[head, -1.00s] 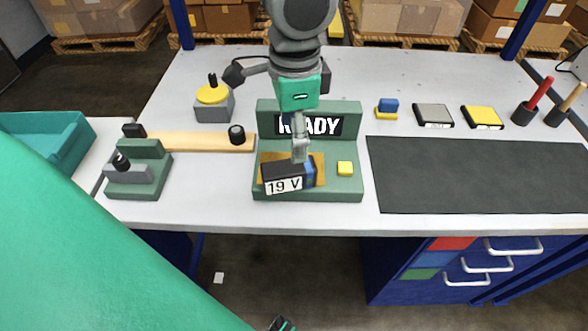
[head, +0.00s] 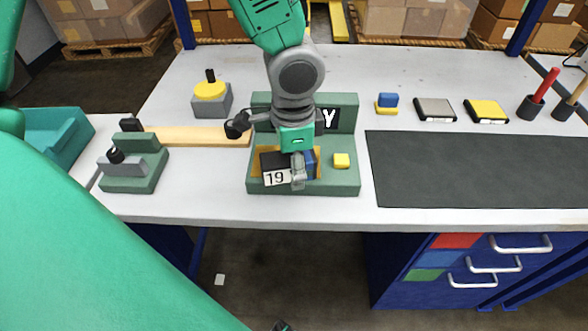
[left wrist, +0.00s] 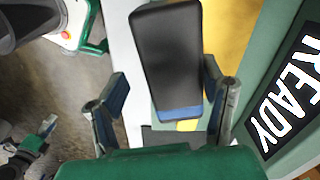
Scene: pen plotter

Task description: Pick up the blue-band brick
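The blue-band brick (head: 273,161) is black with a white "19" label on its front and a blue band at its right end. It lies on the gold pad of the green dock (head: 350,184). My left gripper (head: 298,174) is right over it, with a grey finger in front of the label's right part. In the left wrist view, the brick (left wrist: 168,60) lies between the two spread fingers of my left gripper (left wrist: 165,92). A gap shows beside the left finger; the right finger is close to the brick. A small dark and green part, perhaps my right gripper (head: 283,325), shows at the bottom edge.
The dock has a lit sign (head: 329,118), mostly hidden, and a yellow button (head: 341,160). A green clamp-like fixture (head: 135,168) and a yellow-topped knob block (head: 210,95) stand left. A dark mat (head: 470,170) lies right, with flat yellow (head: 486,112) and grey (head: 434,110) bricks behind.

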